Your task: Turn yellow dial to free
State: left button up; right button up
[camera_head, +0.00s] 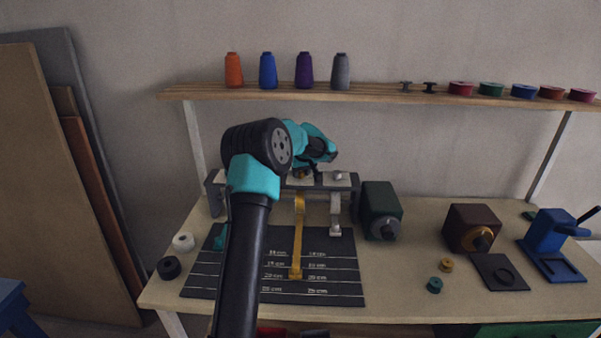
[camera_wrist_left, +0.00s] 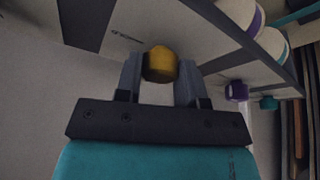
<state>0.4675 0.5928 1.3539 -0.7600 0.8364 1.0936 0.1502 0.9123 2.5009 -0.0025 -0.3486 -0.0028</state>
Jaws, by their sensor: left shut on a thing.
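The yellow dial (camera_wrist_left: 161,64) sits on the front of the pale panel of a machine on the bench. In the left wrist view it is between the two fingers of my left gripper (camera_wrist_left: 158,76), which is shut on it. Small dark marks on the panel beside it are too small to read. In the head view my left arm hides much of the panel (camera_head: 328,181), and the gripper's fingers cannot be made out there. A yellow arm (camera_head: 298,235) hangs down from the machine over the black mat. My right gripper is not in view.
In the left wrist view, a purple dial (camera_wrist_left: 236,91) and a teal dial (camera_wrist_left: 269,103) lie to the right. A grey arm (camera_head: 335,214) hangs beside the yellow one. A green box (camera_head: 378,203) stands right of the machine. The shelf (camera_head: 370,96) above holds thread cones.

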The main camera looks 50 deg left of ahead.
aim_at(303, 172)
pick_arm(q)
jog(key=n+g, duration=0.2)
jog(key=n, duration=0.4)
jog(key=shift+w, duration=0.15)
dwell(0.4)
jog(key=o, duration=0.9)
jog(key=shift+r, duration=0.15)
jog(key=v, duration=0.2)
jog(key=d+v, duration=0.1)
jog(key=v, duration=0.2)
jog(key=shift+w+d, duration=0.1)
jog(key=shift+w, duration=0.05)
jog(key=d, duration=0.3)
jog(key=w+d, duration=0.1)
jog(key=d, duration=0.7)
jog(key=shift+w, duration=0.2)
jog(key=shift+a, duration=0.1)
